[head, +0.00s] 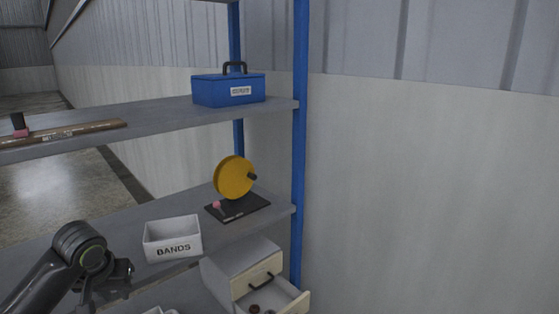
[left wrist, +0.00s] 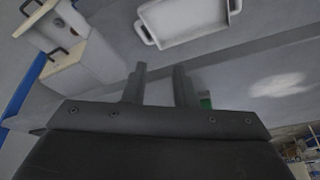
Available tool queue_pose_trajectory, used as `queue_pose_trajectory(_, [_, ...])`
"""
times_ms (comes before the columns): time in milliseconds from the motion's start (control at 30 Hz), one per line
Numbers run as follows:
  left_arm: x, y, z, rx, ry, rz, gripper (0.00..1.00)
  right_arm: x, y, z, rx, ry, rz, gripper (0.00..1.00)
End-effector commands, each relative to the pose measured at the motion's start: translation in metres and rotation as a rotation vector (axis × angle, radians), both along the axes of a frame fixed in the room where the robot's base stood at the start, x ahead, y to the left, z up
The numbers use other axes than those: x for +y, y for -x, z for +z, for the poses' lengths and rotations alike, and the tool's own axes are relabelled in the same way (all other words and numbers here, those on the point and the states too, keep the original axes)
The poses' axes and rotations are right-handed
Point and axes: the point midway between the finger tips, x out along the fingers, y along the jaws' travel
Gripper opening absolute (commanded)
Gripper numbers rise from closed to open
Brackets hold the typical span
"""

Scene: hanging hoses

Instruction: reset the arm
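My left arm (head: 82,250) comes in at the lower left of the head view, in front of the shelf's lower board. Its gripper (head: 104,296) points down at the bottom edge and is partly cut off there. In the left wrist view the two dark fingers of the left gripper (left wrist: 160,84) stand apart with nothing between them. The left gripper is open and empty. My right arm and gripper are not in view.
A white BANDS bin (head: 173,240), a yellow wheel (head: 234,178) on a black base and a drawer unit (head: 240,264) with an open drawer are close by. A blue toolbox (head: 228,90) stands above. The left wrist view shows a white tray (left wrist: 187,22).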

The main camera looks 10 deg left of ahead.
Motion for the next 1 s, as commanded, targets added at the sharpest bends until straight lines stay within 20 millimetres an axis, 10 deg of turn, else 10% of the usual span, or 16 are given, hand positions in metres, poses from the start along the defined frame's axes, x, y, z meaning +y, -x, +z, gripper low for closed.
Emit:
queue_pose_trajectory(267, [-0.037, 0.039, -0.079, 0.036, -0.002, -0.136, 0.25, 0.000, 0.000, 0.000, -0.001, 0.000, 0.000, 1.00])
queue_pose_trajectory(533, [-0.096, 0.128, -0.164, 0.045, 0.001, -0.284, 0.25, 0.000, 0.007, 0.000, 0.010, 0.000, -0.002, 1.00])
queue_pose_trajectory(1000, [-0.136, 0.249, -0.188, 0.057, -0.071, -0.318, 0.25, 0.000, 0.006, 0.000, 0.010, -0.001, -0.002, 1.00])
